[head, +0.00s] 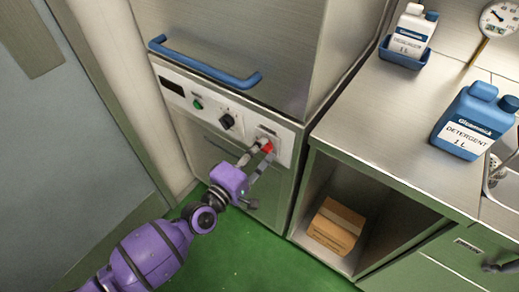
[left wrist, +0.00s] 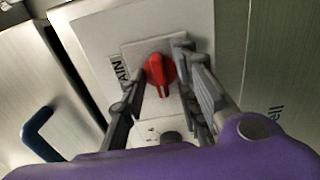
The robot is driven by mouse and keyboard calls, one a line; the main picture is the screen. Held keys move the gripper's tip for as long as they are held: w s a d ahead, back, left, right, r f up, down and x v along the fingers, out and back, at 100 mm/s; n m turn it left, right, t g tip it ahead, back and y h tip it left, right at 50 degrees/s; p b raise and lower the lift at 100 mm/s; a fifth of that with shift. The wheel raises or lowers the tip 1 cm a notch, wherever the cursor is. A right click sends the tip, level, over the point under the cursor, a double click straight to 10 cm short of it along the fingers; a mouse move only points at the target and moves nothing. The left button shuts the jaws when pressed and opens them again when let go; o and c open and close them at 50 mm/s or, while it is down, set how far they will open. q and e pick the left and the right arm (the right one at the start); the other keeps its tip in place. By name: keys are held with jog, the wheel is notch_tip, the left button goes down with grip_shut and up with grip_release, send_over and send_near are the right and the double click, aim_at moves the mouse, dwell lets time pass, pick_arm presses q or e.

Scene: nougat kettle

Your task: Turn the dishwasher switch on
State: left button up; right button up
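The dishwasher (head: 232,62) is a steel machine with a blue bar handle and a pale control panel. Its red rotary switch (head: 267,147) is at the right end of the panel, and it also shows in the left wrist view (left wrist: 160,70) on a pale plate, beside a label ending in "AIN". My left gripper (head: 260,151) is at the switch. In the left wrist view its fingers (left wrist: 158,78) are apart, one on each side of the red knob, with a visible gap at least on the left. My right gripper is not in view.
The panel also has a black knob (head: 227,121), a green button (head: 197,104) and a dark display (head: 171,86). A steel counter (head: 385,120) at right holds two blue-and-white bottles, one in a blue tray. A cardboard box (head: 336,227) sits on the shelf below. Green floor is clear.

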pick_arm(q)
jog(key=shift+d, duration=0.1)
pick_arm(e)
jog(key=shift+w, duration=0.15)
pick_arm(q)
grip_shut()
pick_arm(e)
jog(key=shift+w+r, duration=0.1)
